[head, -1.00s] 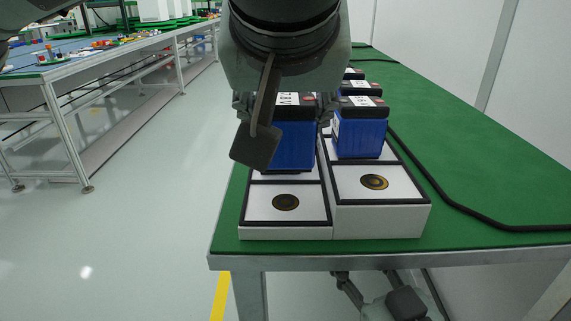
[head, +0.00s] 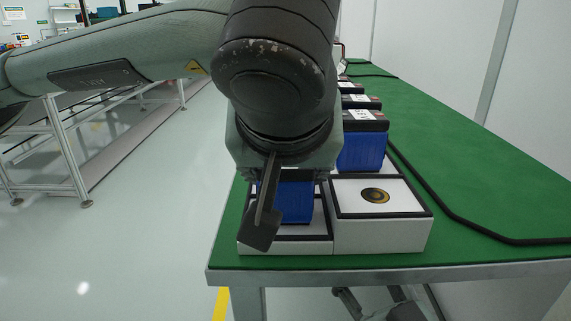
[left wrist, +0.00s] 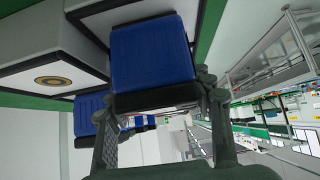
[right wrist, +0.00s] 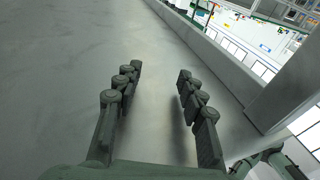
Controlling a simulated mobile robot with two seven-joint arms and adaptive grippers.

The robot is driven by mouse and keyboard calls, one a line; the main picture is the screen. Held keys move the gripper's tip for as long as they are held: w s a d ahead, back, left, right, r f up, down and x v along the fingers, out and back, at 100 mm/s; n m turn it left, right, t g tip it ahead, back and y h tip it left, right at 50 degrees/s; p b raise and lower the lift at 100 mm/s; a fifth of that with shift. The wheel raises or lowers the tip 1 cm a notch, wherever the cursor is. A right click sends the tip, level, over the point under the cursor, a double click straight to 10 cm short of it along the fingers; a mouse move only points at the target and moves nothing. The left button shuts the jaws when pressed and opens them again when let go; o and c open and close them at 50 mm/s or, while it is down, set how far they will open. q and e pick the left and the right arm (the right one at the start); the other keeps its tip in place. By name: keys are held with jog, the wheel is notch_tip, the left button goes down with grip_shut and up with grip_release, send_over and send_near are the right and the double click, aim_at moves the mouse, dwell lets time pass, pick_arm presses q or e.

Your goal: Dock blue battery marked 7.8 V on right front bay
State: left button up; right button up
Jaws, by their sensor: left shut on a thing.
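My left gripper (head: 285,180) is shut on a blue battery (head: 290,203), held upright over the left front bay (head: 290,246). The arm hides its black top and label. The battery also shows in the left wrist view (left wrist: 150,52) between the fingers (left wrist: 158,100). I cannot tell whether its bottom touches the bay. The right front bay (head: 410,203), a white raised pad with a dark-gold round disc, is empty; it shows in the left wrist view (left wrist: 85,70). My right gripper (right wrist: 155,75) is open and empty, away from the batteries.
Another blue battery (head: 362,152) stands behind the right front bay, with more batteries (head: 360,103) in a row behind it. A black cable (head: 460,221) runs along the green tabletop (head: 500,190) at the right. The table's front edge lies just before the bays.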

pick_arm(q)
jog(key=o, duration=1.3)
pick_arm(e)
jog(key=shift+s+a+r, duration=0.1)
jog(key=shift+a+r, duration=0.05)
jog(key=shift+r, duration=0.25)
pick_arm(q)
jog(key=p+v, duration=0.2)
jog(key=v, duration=0.4)
jog(key=shift+s+r, duration=0.1)
jog(key=shift+r, duration=0.25)
jog(key=shift+p+v, duration=1.25)
jog(key=shift+v, duration=1.6)
pick_arm(e)
jog(key=s+d+f+g+h, duration=0.3)
jog(key=d+f+g, duration=0.2)
jog(key=f, duration=0.4)
jog(key=s+d+f+m+g+h, duration=0.1)
jog(key=s+d+f+g+h, duration=0.2)
jog(key=f, duration=0.7)
jog(key=shift+d+g+h, duration=0.3)
jog(key=shift+d+g, duration=1)
jog(key=shift+d, duration=1.1)
pick_arm(q)
jog(key=shift+f, duration=0.1)
pick_arm(e)
jog(key=shift+w+r, duration=0.1)
jog(key=shift+w, duration=0.05)
